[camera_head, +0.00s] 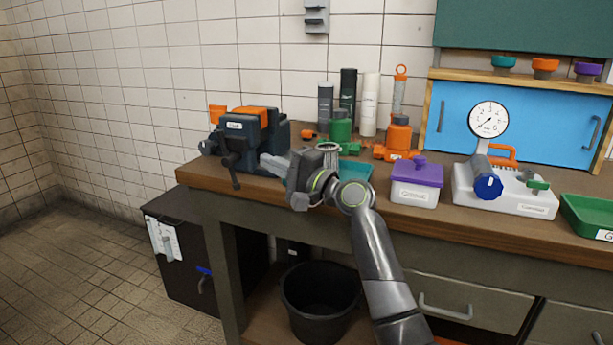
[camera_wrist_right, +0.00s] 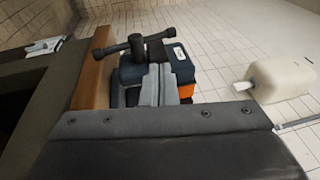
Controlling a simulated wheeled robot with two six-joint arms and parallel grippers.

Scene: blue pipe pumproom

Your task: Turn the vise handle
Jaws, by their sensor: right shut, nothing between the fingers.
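The dark blue and orange vise (camera_head: 255,142) stands at the left end of the workbench. Its dark handle (camera_head: 234,172) hangs down at the vise's front. In the right wrist view the handle (camera_wrist_right: 122,48) is a dark bar across the screw, in front of the vise body (camera_wrist_right: 183,64). My right gripper (camera_head: 266,161) is shut and empty, its fingers pointing left toward the vise. In the right wrist view the closed fingers (camera_wrist_right: 157,80) overlap part of the vise. The handle lies beyond the fingertips, and no grip on it shows. My left gripper is out of view.
On the workbench (camera_head: 445,222) stand a purple-lidded box (camera_head: 416,184), a gauge unit (camera_head: 505,192), a green tray (camera_head: 590,214) and several bottles behind. A teal tray (camera_head: 355,170) lies behind my right wrist. A black bucket (camera_head: 320,300) stands below. Floor at the left is clear.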

